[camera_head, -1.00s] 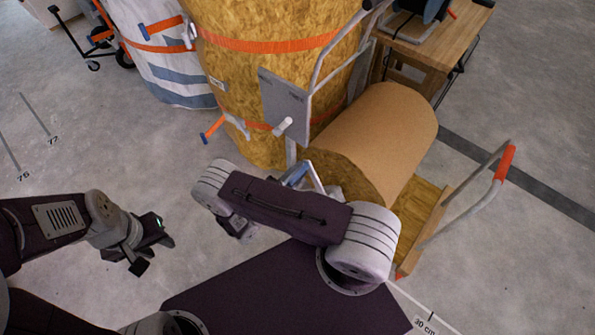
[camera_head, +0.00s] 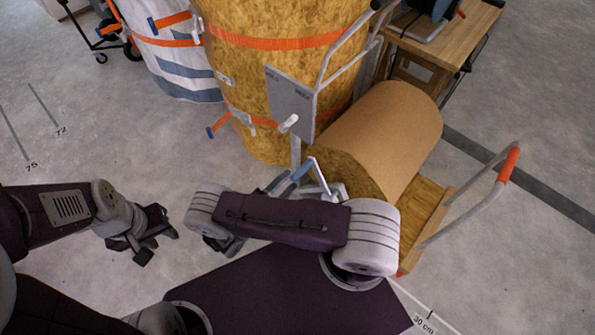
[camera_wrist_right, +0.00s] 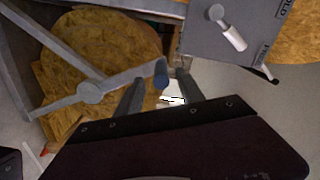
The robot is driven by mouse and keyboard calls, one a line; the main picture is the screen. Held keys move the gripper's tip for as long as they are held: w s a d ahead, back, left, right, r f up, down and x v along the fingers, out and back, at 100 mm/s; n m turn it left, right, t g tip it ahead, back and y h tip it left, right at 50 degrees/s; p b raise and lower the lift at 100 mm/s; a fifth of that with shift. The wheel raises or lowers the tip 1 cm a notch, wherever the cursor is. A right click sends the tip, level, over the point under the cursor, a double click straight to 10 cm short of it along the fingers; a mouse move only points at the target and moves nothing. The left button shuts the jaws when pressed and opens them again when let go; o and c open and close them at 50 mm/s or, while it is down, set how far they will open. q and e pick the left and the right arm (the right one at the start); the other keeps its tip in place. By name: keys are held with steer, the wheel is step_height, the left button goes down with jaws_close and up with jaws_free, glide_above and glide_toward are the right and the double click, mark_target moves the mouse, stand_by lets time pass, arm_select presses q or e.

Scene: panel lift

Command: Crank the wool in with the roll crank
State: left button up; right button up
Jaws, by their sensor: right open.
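The wool roll (camera_head: 385,130), wrapped in tan paper, lies on a wooden cart. My right gripper (camera_wrist_right: 159,80) is open around the grip's line; contact cannot be told. My left gripper (camera_head: 165,228) is empty, away at the left; its jaw gap is unclear.
A grey panel (camera_head: 290,103) with a white-knobbed lever stands left of the roll, close to the crank. Big strapped wool bales (camera_head: 265,80) stand behind. The cart's orange-gripped handle (camera_head: 508,165) is at right.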

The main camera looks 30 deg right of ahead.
mark_target(311, 161)
steer(key=shift+v, duration=0.95)
steer(key=m+b, duration=0.1)
steer(key=m, duration=0.6)
steer(key=m+b, duration=0.1)
steer(key=m, duration=0.6)
steer(key=d+m+b, duration=0.1)
steer(key=m+b, duration=0.1)
steer(key=m, duration=0.5)
steer(key=shift+r, duration=0.2)
steer(key=b+x, duration=0.3)
steer(key=x, duration=0.5)
steer(key=shift+f, duration=0.15)
steer(key=shift+w+d, duration=0.2)
steer(key=shift+d, duration=0.25)
jaws_close()
